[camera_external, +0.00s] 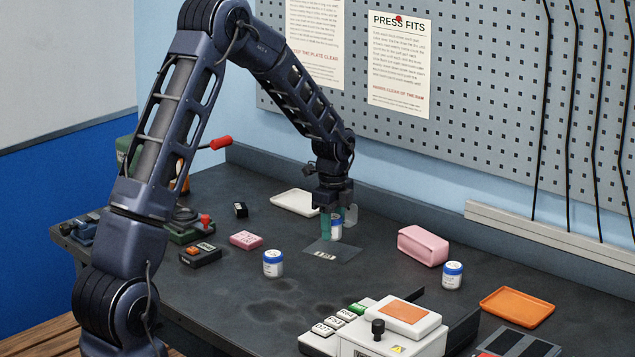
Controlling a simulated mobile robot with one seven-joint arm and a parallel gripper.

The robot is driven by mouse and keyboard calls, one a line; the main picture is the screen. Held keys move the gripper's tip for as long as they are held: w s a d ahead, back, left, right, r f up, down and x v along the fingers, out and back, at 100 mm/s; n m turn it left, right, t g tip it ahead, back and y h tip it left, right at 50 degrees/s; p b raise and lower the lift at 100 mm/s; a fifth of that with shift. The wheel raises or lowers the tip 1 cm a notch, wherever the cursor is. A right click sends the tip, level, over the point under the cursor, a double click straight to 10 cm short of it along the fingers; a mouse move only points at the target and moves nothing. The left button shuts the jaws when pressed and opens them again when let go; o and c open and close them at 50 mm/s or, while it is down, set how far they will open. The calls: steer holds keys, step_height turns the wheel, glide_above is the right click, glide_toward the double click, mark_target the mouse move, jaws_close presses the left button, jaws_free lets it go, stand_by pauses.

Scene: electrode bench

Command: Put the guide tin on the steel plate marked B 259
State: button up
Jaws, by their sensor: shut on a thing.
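My gripper (334,202) points straight down over the bench and is shut on a small upright tin (327,228), teal with white and blue on its side. Its lettering is too small to read, so I cannot confirm that it is the guide tin. A dark flat steel plate (345,249) with a small pale label lies just below the tin; the marking is not legible. The tin's bottom is at the plate's back part; I cannot tell whether it touches. The gripper hides the tin's top.
A grey cylinder (350,214) stands close behind the gripper. A pink case (423,246), a white tray (295,203) and an orange tray (517,307) lie around. The bench before the plate is clear.

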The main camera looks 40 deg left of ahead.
mark_target(333, 237)
steer(key=shift+f, duration=1.55)
steer(key=shift+f, duration=0.1)
steer(key=o, duration=1.1)
steer(key=shift+c, duration=0.2)
